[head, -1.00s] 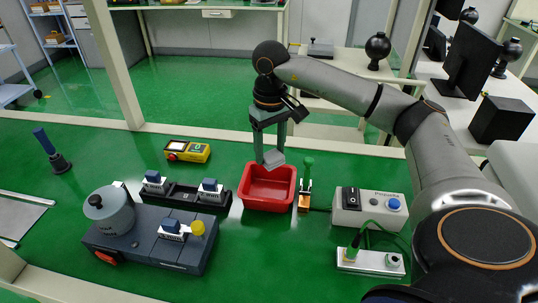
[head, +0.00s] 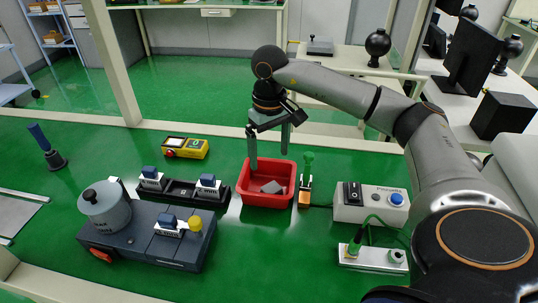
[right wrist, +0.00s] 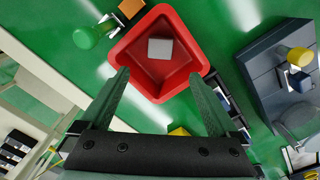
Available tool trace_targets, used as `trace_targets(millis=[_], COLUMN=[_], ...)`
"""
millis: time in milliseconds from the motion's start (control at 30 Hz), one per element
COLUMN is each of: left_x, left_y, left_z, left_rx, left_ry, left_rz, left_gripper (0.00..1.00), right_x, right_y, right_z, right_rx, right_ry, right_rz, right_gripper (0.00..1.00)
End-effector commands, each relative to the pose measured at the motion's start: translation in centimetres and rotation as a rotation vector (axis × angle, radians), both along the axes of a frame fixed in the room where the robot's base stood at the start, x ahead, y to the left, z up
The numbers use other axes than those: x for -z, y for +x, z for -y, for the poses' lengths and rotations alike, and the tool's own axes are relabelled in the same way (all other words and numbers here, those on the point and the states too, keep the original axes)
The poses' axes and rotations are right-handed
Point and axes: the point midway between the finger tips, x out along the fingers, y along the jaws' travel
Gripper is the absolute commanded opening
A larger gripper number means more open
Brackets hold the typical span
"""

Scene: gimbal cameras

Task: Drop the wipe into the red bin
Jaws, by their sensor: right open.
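The wipe (head: 271,187), a small grey block-like piece, lies inside the red bin (head: 244,196) on its floor. In the right wrist view the wipe (right wrist: 160,49) rests apart from the walls of the red bin (right wrist: 133,52). My right gripper (head: 269,160) is above the bin with its two green fingers spread and nothing between them. In the right wrist view the open fingers (right wrist: 158,82) point toward the bin. My left gripper is in neither view.
A green-handled tool (head: 306,178) stands just right of the bin. A control box (head: 370,205) with a blue button is farther right. A dark rack (head: 183,190) and a grey unit (head: 150,240) with a pot (head: 105,207) are left. A yellow device (head: 186,147) lies behind.

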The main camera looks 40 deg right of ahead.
Motion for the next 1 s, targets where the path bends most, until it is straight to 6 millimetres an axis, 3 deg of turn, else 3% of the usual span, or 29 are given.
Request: trace_targets(millis=[267, 700, 1000], left_x=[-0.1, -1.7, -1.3], left_y=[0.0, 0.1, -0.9], left_z=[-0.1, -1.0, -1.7], left_rx=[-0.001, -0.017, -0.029], left_ry=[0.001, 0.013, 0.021], left_rz=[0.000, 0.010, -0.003], left_gripper=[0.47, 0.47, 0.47], right_x=[-1.7, -11.0, -12.6], right_y=[0.1, 0.0, 0.0], right_z=[0.0, 0.0, 0.0], right_rx=[0.000, 0.001, 0.000], right_ry=[0.001, 0.000, 0.000], right_rz=[0.003, 0.003, 0.000], right_gripper=[0.96, 0.96, 0.96])
